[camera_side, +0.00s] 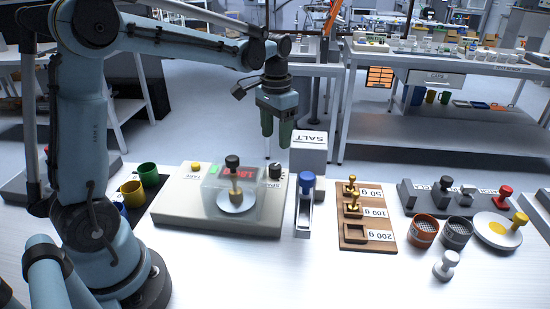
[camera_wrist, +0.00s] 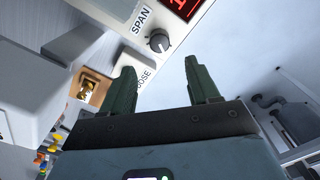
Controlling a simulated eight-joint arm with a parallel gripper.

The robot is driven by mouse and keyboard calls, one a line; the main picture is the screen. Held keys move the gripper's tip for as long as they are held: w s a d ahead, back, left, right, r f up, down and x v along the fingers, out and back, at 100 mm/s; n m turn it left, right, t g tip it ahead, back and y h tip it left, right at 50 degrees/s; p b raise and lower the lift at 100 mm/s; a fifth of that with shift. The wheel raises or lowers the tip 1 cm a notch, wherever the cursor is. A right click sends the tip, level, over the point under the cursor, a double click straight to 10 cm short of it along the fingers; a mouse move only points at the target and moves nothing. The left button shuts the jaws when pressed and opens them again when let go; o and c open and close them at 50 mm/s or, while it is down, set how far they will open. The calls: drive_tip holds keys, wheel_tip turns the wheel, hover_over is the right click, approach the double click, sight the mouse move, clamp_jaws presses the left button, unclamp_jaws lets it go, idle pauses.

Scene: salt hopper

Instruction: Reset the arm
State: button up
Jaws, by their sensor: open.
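My gripper (camera_side: 276,126) hangs fingers-down in the side view, above and behind the scale, just left of the white box labelled SALT (camera_side: 309,150). In the wrist view my gripper (camera_wrist: 163,88) shows two green fingers spread apart with nothing between them. The scale (camera_side: 220,200) has a clear shield, a red display and a black SPAN knob (camera_side: 275,170). The knob also shows in the wrist view (camera_wrist: 159,40).
A blue-topped dispenser (camera_side: 305,205) stands right of the scale. A wooden weight board (camera_side: 366,217) holds brass weights; its 200 g slot looks empty. Coloured cups (camera_side: 132,193) stand left.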

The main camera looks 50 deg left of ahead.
sight(276, 166)
wheel_tip(276, 166, down, 9)
drive_tip(key=shift+f, duration=0.15)
drive_tip(key=shift+n, duration=0.5)
drive_tip(key=n, duration=0.4)
drive_tip(key=shift+a+r, duration=0.1)
drive_tip(key=shift+r, duration=0.1)
drive_tip(key=shift+r+n, duration=0.25)
drive_tip(key=shift+n, duration=0.35)
wheel_tip(276, 166, up, 11)
drive_tip(key=shift+r, duration=0.15)
idle(0.7)
wheel_tip(276, 166, down, 12)
drive_tip(key=shift+r, duration=0.15)
drive_tip(key=shift+m, duration=1.9)
